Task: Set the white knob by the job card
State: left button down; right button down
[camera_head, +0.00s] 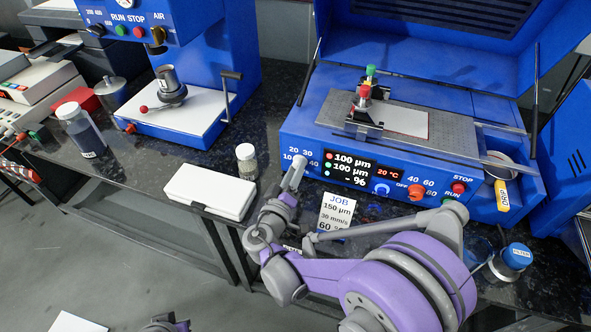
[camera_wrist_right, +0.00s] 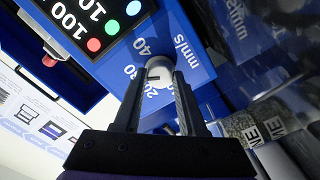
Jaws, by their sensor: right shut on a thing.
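The white knob (camera_wrist_right: 160,72) sits on the blue front panel of the coating machine (camera_head: 283,133), among the speed labels 10 to 40 mm/s. My right gripper (camera_head: 297,172) is at that knob, and in the right wrist view its two dark fingers (camera_wrist_right: 160,92) are shut on the knob's sides. The knob's setting is hard to read. The job card (camera_head: 337,212) stands in front of the panel and reads 150 µm, 30 mm/s and 60; its lower edge is partly hidden by my right arm.
The display (camera_head: 350,168) reads 100 µm twice, "- %" and 20 °C. A white box (camera_head: 210,190) and a small jar (camera_head: 246,160) stand left of my gripper. A blue-capped filter bottle (camera_head: 516,257) is at right.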

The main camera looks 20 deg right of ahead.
dwell(0.4)
jog(key=shift+c, duration=2.3)
grip_release()
jog(key=shift+s, duration=0.1)
jog(key=v, duration=1)
jog(key=shift+s+a, duration=0.25)
jog(key=shift+a, duration=0.05)
jog(key=shift+s, duration=0.1)
